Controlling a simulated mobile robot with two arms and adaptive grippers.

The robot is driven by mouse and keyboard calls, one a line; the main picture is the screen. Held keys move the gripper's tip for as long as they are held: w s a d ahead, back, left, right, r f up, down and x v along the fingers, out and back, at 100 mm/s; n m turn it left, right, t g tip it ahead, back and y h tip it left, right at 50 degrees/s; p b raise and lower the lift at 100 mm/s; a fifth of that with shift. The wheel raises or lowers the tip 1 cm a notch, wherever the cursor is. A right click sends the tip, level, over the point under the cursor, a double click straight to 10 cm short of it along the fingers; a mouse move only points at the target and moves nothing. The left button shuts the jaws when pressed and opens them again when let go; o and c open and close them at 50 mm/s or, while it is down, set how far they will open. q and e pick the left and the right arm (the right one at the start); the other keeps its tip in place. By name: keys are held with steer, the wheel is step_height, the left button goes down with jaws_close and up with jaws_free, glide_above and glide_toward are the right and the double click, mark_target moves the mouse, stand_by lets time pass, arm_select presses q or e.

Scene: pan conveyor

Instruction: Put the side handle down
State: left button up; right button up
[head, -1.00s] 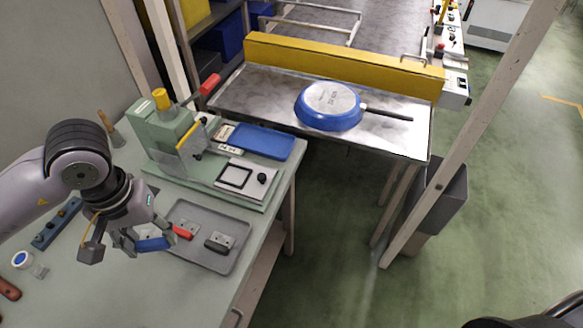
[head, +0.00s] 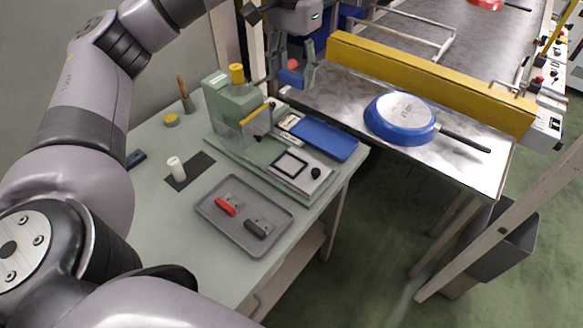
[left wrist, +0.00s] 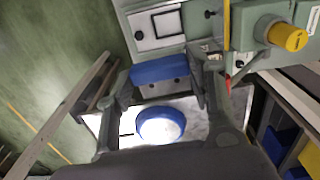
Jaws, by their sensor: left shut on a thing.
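My left gripper (head: 292,76) is shut on a blue side handle (head: 290,80), held in the air behind the green press. In the left wrist view the blue handle (left wrist: 160,69) lies across between the two fingers. A blue pan (head: 400,118) with a black long handle (head: 464,141) lies upside down on the metal conveyor table (head: 350,90), to the right of my gripper. A red side handle (head: 226,207) and a black one (head: 256,230) lie in the grey tray (head: 214,224). My right gripper is not in view.
The green press (head: 230,105) stands on the workbench (head: 165,240), with a blue plate (head: 325,139) beside it. A yellow barrier (head: 430,80) runs along the conveyor table. A wooden post (head: 490,235) rises at right.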

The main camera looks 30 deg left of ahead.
arm_select(q)
steer(key=shift+w+a+r, duration=0.15)
steer(key=shift+a+r, duration=0.25)
steer(key=shift+r, duration=0.25)
steer(key=shift+w+a+r, duration=0.15)
steer(key=shift+a+r, duration=0.25)
steer(key=shift+r, duration=0.2)
steer(key=shift+a+f, duration=0.1)
steer(key=b, duration=0.3)
glide_above(289, 166)
step_height(289, 166, down, 10)
step_height(289, 166, down, 13)
steer(key=shift+r+p, duration=0.2)
steer(key=shift+p, duration=0.9)
steer(key=shift+f+p, duration=0.4)
steer(key=shift+f, duration=2)
steer(key=shift+f+b, duration=0.6)
steer(key=shift+b, duration=0.15)
steer(key=o, duration=1.2)
steer(key=shift+c, duration=0.2)
